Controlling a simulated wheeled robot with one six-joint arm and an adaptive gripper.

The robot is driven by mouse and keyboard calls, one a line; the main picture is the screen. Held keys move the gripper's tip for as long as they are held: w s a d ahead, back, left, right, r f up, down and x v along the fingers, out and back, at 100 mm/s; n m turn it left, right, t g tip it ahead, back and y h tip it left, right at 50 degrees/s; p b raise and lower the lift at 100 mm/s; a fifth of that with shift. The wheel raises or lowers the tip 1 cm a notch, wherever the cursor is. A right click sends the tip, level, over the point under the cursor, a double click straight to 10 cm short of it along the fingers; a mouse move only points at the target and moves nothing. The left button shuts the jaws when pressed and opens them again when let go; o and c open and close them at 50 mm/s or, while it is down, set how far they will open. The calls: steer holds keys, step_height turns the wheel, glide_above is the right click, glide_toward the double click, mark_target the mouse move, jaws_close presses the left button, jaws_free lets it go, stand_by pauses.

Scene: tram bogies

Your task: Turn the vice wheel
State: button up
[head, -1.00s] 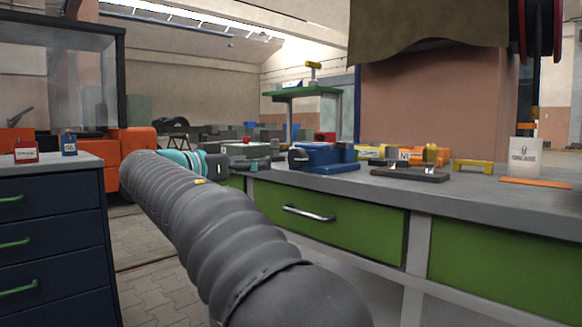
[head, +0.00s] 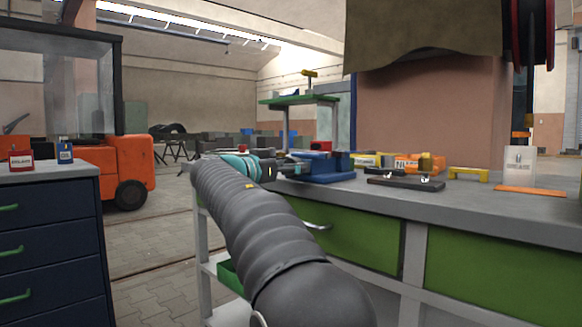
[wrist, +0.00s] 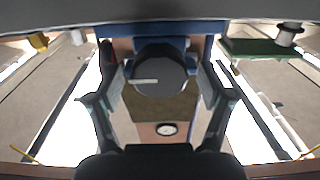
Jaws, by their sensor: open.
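The blue vice (head: 328,172) stands on the grey bench top, just beyond the end of my arm in the head view. Its dark round wheel (wrist: 160,82) shows face-on in the wrist view, with a pale bar across it and blue vice body (wrist: 207,48) behind. My gripper (wrist: 160,98) is open, with one finger on each side of the wheel. Gaps show between the fingers and the wheel; I cannot tell how far off the wheel is in depth. In the head view, my gripper (head: 290,165) partly hides the wheel side of the vice.
A dark plate (head: 405,183), a yellow bracket (head: 468,173) and orange items lie to the vice's right. The bench (head: 480,215) has green drawers. A dark blue cabinet (head: 50,235) stands left, with open floor between. A cloth (head: 425,35) hangs above.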

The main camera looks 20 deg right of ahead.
steer(key=shift+d, duration=0.1)
steer(key=c, duration=1.2)
steer(key=shift+o, duration=0.2)
steer(key=n+p, duration=0.1)
steer(key=n, duration=0.4)
steer(key=shift+w+n, duration=0.15)
steer(key=shift+n, duration=0.25)
steer(key=n+p, duration=0.2)
steer(key=n, duration=0.4)
steer(key=shift+p, duration=0.35)
steer(key=n+p, duration=0.4)
steer(key=n, duration=0.2)
steer(key=shift+n, duration=0.3)
steer(key=n+p, duration=0.4)
steer(key=n, duration=0.1)
steer(key=shift+f, duration=0.2)
steer(key=shift+n, duration=0.3)
